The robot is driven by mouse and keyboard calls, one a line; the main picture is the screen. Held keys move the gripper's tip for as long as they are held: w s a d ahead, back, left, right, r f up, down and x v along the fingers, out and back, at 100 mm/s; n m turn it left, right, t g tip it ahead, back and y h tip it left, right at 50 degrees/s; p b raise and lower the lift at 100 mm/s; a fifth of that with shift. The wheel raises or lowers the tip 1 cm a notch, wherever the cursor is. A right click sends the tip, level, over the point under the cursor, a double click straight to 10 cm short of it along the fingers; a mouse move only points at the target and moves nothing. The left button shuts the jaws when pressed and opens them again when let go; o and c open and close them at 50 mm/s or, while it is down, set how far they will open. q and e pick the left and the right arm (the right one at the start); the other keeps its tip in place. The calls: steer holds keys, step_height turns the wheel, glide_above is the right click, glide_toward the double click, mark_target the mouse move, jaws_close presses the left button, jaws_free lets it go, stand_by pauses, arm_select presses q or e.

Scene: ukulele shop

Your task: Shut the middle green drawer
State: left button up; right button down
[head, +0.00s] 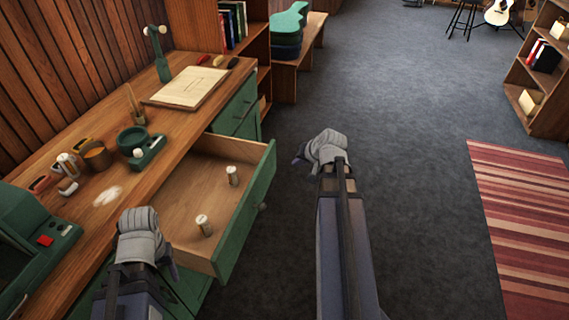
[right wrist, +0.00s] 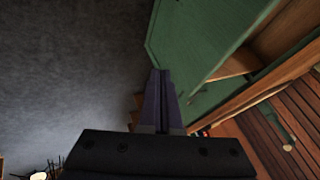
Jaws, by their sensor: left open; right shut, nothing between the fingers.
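The green drawer (head: 250,205) of the wooden workbench is pulled out, its wooden inside showing and its green front facing right. A small knob (head: 263,206) is on the front. My right gripper (head: 299,161) is shut and empty, to the right of the drawer front's far end and apart from it in the head view. In the right wrist view its fingers (right wrist: 160,85) are together, with the green drawer front (right wrist: 200,35) beside and beyond them. My left gripper (head: 173,270) is open near the drawer's near left corner; its fingertips are mostly hidden.
Two small pale cylinders (head: 204,225) (head: 232,175) stand in the drawer. The benchtop (head: 190,125) carries a board, cups, tools and a green device. Closed green fronts (head: 236,108) show further along the bench. Grey carpet to the right is clear up to a striped rug (head: 520,200).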

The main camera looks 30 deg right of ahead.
steer(key=shift+w+a+f+b, duration=0.5)
steer(key=shift+w+f+b, duration=0.7)
steer(key=shift+w, duration=0.25)
steer(key=shift+w+a+f+b, duration=0.45)
steer(key=shift+w+f+b, duration=0.65)
steer(key=shift+w+f, duration=0.3)
steer(key=shift+w+a+f+b, duration=0.5)
steer(key=shift+w+f+b, duration=0.7)
steer(key=shift+w, duration=0.3)
steer(key=shift+w, duration=0.1)
steer(key=w+a, duration=0.5)
steer(key=w, duration=0.1)
steer(key=w+a, duration=0.6)
steer(key=w, duration=0.1)
steer(key=w+a, duration=0.6)
steer(key=w, duration=0.1)
steer(key=shift+w+a, duration=0.25)
steer(key=shift+w+a+r, duration=0.1)
